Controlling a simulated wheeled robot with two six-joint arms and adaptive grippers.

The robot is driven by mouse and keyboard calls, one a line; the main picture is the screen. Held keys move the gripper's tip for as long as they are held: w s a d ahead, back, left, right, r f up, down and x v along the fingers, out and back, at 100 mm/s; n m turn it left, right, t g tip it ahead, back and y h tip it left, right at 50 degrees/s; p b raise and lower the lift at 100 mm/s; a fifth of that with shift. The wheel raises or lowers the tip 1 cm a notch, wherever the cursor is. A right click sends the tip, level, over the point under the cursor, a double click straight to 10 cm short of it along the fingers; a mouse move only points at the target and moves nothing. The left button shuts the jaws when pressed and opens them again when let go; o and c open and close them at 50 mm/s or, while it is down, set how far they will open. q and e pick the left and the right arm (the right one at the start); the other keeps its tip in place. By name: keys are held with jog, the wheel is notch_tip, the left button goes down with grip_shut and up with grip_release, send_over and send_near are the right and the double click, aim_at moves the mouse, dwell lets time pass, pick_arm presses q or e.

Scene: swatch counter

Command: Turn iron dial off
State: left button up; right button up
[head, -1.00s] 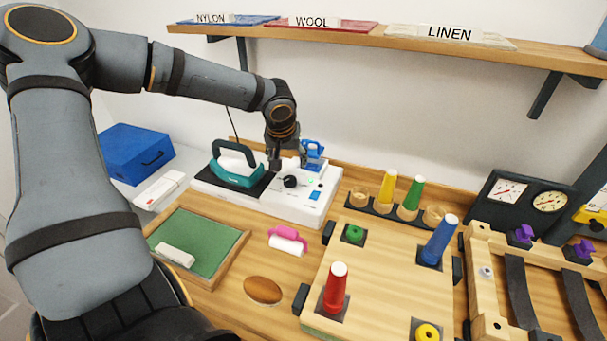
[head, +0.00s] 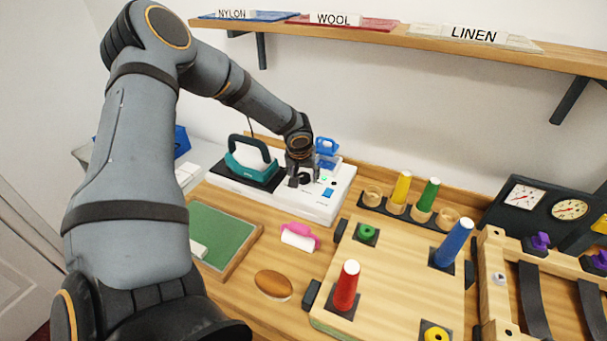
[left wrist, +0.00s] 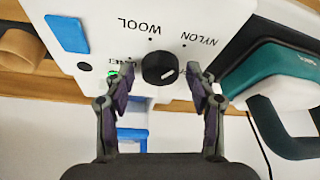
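The iron dial (left wrist: 160,68) is a round black knob with a white pointer mark on the white iron base (head: 318,211). In the left wrist view, WOOL and NYLON labels stand around it, with another label partly hidden by a finger. A green light (left wrist: 113,72) shows beside it. My left gripper (left wrist: 160,82) is open, with one finger on each side of the dial; I cannot tell whether the fingers touch it. In the head view my left gripper (head: 305,182) is over the dial and partly hides it. My right gripper is not in view.
The teal iron (head: 250,160) rests on the base, left of the gripper. A blue button (head: 328,192) and a blue object (head: 327,148) are close by on the right. Pegs stand on a wooden board (head: 390,270). A shelf (head: 400,38) runs above.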

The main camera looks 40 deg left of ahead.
pick_arm(q)
jog(key=c, duration=0.9)
jog(key=shift+m+h, duration=0.3)
jog(key=shift+m, duration=0.1)
jog(key=shift+s+a+m+t+h, duration=0.1)
jog(key=shift+m+t+h, duration=0.2)
jog(key=shift+m, duration=0.7)
jog(key=shift+f+m+h, duration=0.1)
jog(key=shift+m+h, duration=0.3)
jog(key=shift+m, duration=0.6)
jog(key=shift+a+m, duration=0.1)
jog(key=shift+m, duration=0.3)
jog(key=m+h+b, duration=0.1)
jog(key=m+b, duration=0.3)
jog(key=b, duration=0.1)
jog(key=shift+a+f+h+b, duration=0.2)
jog(key=shift+h+b, duration=0.1)
jog(key=shift+h, duration=0.1)
jog(key=shift+r+m+h+b, duration=0.25)
jog(key=shift+m+h+b, duration=0.15)
jog(key=shift+m+b, duration=0.9)
